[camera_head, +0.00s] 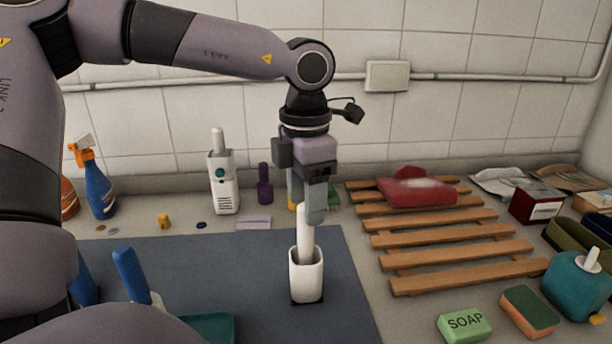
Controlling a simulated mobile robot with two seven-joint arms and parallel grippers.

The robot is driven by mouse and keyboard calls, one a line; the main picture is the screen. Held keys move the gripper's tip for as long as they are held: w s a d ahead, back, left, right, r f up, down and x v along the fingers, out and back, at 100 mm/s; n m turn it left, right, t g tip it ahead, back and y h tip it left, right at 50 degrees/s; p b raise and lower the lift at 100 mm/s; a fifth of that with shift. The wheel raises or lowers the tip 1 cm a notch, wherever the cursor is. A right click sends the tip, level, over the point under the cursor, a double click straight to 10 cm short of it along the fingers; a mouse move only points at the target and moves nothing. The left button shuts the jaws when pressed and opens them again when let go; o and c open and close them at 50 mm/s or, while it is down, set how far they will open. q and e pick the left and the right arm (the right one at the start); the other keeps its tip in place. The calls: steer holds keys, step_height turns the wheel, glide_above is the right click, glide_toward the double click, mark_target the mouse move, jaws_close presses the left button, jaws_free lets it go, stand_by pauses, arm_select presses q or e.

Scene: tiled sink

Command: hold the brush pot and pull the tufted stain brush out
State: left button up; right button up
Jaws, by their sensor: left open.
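The white brush pot (306,282) stands upright on the dark mat, near the middle of the view. The white handle of the stain brush (304,236) sticks up out of it; the tufted head is hidden inside the pot. My left gripper (304,208) points down over the pot, with its fingers at the upper end of the handle. It is open. From this angle I cannot tell whether a finger touches the handle. My right gripper is not in view.
The dark mat (200,262) has bare room left of the pot. A wooden slatted rack (455,240) lies to the right, with a red cloth-like item (418,194) on it. A white bottle (222,182) and blue spray bottle (98,188) stand behind. Green soap (464,325) lies front right.

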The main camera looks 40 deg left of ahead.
arm_select(q)
steer(key=shift+f, duration=1.95)
jaws_close()
jaws_free()
steer(key=shift+r, duration=0.1)
step_height(320, 180, up, 7)
